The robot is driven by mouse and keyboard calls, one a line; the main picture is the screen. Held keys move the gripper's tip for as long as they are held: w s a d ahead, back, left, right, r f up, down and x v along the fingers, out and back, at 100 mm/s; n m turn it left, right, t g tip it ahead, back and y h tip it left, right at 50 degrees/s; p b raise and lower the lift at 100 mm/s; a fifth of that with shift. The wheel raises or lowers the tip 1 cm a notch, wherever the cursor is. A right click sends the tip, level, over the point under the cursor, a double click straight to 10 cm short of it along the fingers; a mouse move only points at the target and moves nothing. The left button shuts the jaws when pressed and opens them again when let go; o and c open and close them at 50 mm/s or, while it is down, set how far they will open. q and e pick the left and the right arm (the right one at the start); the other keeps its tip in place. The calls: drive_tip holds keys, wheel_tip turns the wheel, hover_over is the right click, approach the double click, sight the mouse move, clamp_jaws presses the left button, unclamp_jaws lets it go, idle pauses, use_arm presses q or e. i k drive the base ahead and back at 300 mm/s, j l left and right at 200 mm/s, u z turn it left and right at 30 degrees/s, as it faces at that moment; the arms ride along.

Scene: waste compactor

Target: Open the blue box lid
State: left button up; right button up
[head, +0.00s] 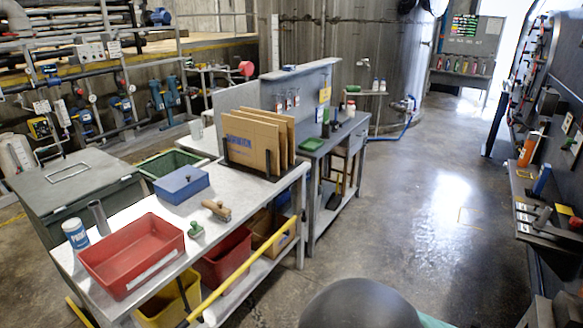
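The blue box (181,186) sits on the grey metal workbench (125,213), behind the red tray. Its flat blue top looks closed, with a small dark mark on it. Neither of my grippers is in the head view, so nothing shows touching the box.
Around the box on the bench are a red tray (132,262), a wooden-handled tool (216,210), a green-topped stamp (196,229), and a rack of cardboard sheets (257,143). A yellow bar (243,268) runs along the bench front. Open floor (430,225) lies to the right.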

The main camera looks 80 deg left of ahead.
sight(176, 181)
drive_tip(key=u, duration=3.6)
drive_tip(key=i+l+u, duration=0.1)
drive_tip(key=u, duration=0.25)
drive_tip(key=i+l+u, duration=0.1)
drive_tip(key=u, duration=0.25)
drive_tip(key=l+u, duration=0.2)
drive_tip(key=u, duration=0.15)
drive_tip(key=i+l+u, duration=0.15)
drive_tip(key=l, duration=0.45)
drive_tip(key=i+l+u, duration=0.15)
drive_tip(key=l, duration=0.5)
drive_tip(key=i+l+u, duration=0.1)
drive_tip(key=l, duration=0.5)
drive_tip(key=i+l+u, duration=0.15)
drive_tip(key=l, duration=0.5)
drive_tip(key=i+l, duration=0.25)
drive_tip(key=i, duration=0.2)
